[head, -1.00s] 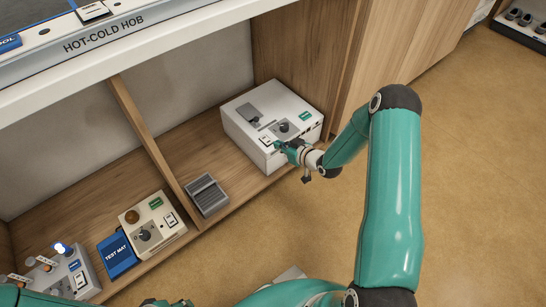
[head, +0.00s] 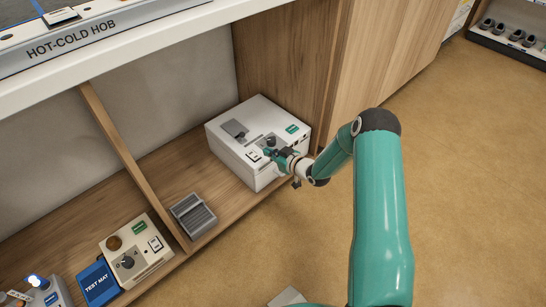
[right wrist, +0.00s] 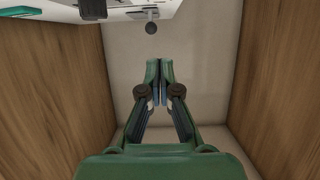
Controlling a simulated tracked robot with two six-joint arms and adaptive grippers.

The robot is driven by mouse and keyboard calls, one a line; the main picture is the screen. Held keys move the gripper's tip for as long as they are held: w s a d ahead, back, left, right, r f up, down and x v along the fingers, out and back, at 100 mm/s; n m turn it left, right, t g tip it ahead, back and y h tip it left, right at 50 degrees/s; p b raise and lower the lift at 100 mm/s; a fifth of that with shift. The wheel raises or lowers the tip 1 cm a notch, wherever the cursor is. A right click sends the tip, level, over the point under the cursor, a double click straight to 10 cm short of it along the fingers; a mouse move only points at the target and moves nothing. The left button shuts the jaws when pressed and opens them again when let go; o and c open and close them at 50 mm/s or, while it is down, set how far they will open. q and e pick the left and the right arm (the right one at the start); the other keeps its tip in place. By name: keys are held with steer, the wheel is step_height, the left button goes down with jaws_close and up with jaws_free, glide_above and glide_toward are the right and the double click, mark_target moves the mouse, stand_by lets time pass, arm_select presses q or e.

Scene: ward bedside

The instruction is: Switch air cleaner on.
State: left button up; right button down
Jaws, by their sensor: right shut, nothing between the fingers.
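A white box-shaped unit (head: 228,150), which I take to be the air cleaner, stands on the low wooden shelf. Its top has a grey plate, a dark knob (head: 270,141), a green label and a small white switch (head: 253,156) near the front; the lettering is too small to read. My right gripper (head: 268,153) is shut and empty, at the panel just right of the switch and close to the knob. I cannot tell whether it touches. In the right wrist view its fingers (right wrist: 153,64) are together, with the unit's edge (right wrist: 50,28) at the top. My left gripper is out of view.
Left of the unit are a grey ridged block (head: 193,215), a wooden divider (head: 130,165), a beige control box (head: 135,258) and a blue test mat (head: 97,283). The hot-cold hob counter (head: 150,45) overhangs the shelf.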

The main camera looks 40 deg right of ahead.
steer(key=b, duration=0.2)
glide_above(260, 162)
steer(key=w, duration=0.1)
step_height(260, 162, down, 3)
steer(key=shift+f, duration=0.15)
steer(key=shift+s+d+f+b, duration=0.15)
steer(key=shift+f+b, duration=0.2)
steer(key=shift+f, duration=0.25)
steer(key=shift+s+a+f+b, duration=0.15)
steer(key=shift+f+b, duration=0.15)
steer(key=shift+f, duration=0.25)
steer(key=shift+d+f, duration=0.1)
steer(key=shift+f, duration=0.35)
steer(key=shift+s, duration=0.1)
